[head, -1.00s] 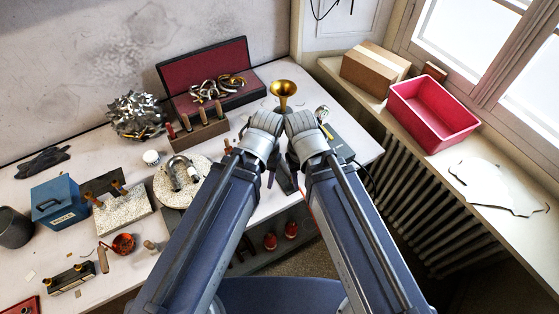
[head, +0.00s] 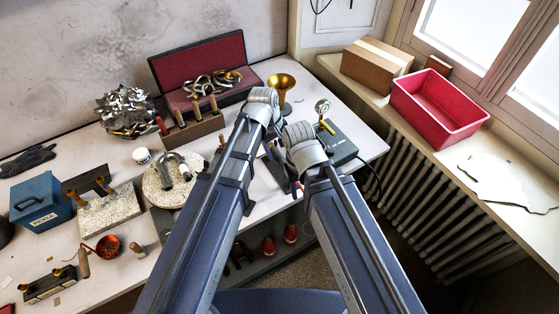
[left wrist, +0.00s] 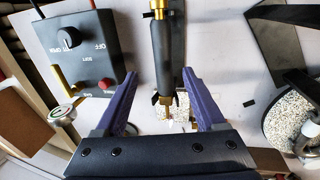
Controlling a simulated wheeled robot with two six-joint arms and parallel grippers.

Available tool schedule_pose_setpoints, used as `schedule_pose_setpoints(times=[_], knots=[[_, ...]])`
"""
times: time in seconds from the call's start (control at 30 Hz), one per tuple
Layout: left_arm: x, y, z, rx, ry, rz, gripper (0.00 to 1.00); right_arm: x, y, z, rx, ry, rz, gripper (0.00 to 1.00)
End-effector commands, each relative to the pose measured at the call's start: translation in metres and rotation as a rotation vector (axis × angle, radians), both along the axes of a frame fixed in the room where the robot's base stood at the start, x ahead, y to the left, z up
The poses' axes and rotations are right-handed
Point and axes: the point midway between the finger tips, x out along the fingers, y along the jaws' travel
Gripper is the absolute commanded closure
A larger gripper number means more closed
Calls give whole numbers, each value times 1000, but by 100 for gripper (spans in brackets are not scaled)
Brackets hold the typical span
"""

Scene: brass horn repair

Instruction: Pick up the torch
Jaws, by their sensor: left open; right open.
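The torch (left wrist: 163,55), a black barrel with brass fittings, shows in the left wrist view. It lies between the two purple fingers of my left gripper (left wrist: 157,78), which is open with clear gaps on both sides. In the head view my left gripper (head: 272,150) is mostly hidden behind its own arm, and I cannot make out the torch there. My right gripper (head: 296,186) is open and lower, near the table's front edge, largely covered by its wrist.
A dark control box (head: 335,143) with a dial and a gauge (head: 322,107) stands right of the grippers. A brass bell (head: 282,82) is behind them. A tool block (head: 194,127) and a round pad (head: 158,190) with a metal tube are on the left. The table's front edge is close.

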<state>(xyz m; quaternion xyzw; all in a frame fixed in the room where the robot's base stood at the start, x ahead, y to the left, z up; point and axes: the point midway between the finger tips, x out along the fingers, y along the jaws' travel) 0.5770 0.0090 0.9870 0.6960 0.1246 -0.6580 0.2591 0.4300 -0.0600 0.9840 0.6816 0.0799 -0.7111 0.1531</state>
Motion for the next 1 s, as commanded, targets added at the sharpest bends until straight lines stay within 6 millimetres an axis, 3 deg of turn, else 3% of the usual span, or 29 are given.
schedule_pose_setpoints(times=[0.13, 0.47, 0.8, 1.0], knots=[[1, -2, -18, 1, 0, -1, 28, 0, 0, -18, 0, 0, -1, 50], [2, -2, -25, 1, 0, -2, 28, 0, 0, -25, 0, 0, -1, 50], [5, -4, -66, 1, 0, -3, 28, 0, 0, -66, 0, 0, -1, 50], [6, -6, -70, 1, 0, -2, 28, 0, 0, -70, 0, 0, -1, 50]])
